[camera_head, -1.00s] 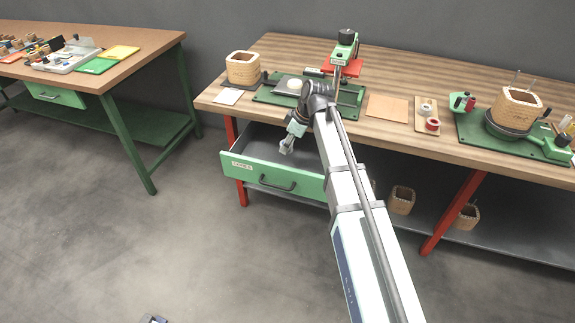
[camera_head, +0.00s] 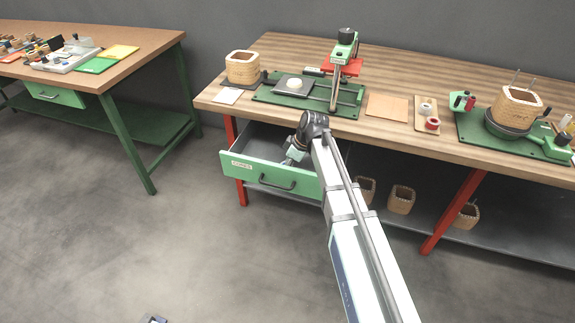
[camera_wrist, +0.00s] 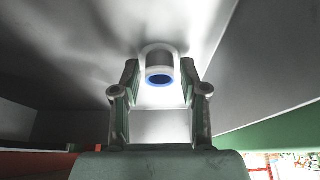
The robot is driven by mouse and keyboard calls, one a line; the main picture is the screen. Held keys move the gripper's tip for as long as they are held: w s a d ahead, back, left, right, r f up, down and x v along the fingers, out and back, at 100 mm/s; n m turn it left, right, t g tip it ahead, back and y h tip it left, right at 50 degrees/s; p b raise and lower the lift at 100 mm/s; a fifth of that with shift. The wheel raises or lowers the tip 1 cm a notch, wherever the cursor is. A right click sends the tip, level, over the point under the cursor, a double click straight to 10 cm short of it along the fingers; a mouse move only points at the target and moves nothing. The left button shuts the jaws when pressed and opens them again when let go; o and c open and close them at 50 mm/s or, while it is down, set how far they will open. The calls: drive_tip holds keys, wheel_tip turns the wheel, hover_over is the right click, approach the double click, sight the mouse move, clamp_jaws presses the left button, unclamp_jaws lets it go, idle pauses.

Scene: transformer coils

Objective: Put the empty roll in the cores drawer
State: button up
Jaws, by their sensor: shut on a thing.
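The cores drawer (camera_head: 240,167) is pulled out under the wooden bench, with a green front, a dark handle and a label. My gripper (camera_head: 291,159) is lowered into the drawer opening, behind its front panel. In the wrist view my gripper (camera_wrist: 159,80) is shut on the empty roll (camera_wrist: 159,60), a small pale-grey cylinder with a blue ring at its near end. The grey drawer interior (camera_wrist: 85,45) surrounds it. I cannot tell whether the roll touches the drawer floor. The roll is hidden in the head view.
The bench top (camera_head: 390,75) stands above and behind the drawer, with a green winding fixture (camera_head: 265,95) and a wicker-like coil (camera_head: 242,67). Several coils (camera_head: 402,199) sit on the lower shelf to the right.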

drive_tip(key=shift+f, duration=0.1)
drive_tip(key=o, duration=0.9)
drive_tip(key=shift+c, duration=0.2)
drive_tip(key=v, duration=1.2)
